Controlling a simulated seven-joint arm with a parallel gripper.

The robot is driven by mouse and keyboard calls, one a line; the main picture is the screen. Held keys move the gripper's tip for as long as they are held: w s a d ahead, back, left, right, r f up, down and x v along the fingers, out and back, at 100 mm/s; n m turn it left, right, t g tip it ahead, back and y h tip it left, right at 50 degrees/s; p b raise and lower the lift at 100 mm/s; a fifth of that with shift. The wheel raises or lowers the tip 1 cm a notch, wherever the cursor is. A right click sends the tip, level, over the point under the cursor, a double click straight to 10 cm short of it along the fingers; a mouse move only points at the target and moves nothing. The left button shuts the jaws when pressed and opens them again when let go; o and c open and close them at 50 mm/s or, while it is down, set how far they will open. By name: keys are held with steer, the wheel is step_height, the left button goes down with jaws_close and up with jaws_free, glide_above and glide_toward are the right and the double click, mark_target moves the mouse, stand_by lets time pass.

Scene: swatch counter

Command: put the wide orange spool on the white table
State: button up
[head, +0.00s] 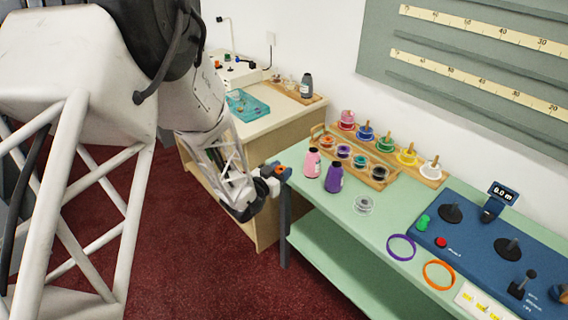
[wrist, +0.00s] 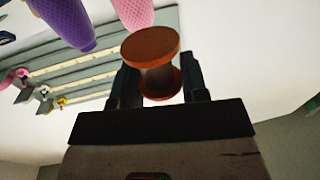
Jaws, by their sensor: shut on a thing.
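My gripper (head: 276,172) is shut on an orange spool with wide flanges. The spool (wrist: 150,46) shows clearly between the two dark fingers in the wrist view, and only a small orange part shows in the head view. My gripper holds it in the air by the left end of the green table. The white table (head: 263,117), with a pale top and wooden sides, stands farther back, behind and left of my gripper.
The white table carries a teal tray (head: 248,106), a white box with buttons (head: 238,70) and a wooden tray with a grey bottle (head: 306,85). Pink (head: 312,163) and purple (head: 333,177) cones stand on the green table (head: 330,211) near my gripper. The pale front strip looks clear.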

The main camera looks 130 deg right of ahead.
steer(key=shift+w+a, duration=0.6)
steer(key=shift+w, duration=0.2)
steer(key=shift+d, duration=0.1)
stand_by(0.6)
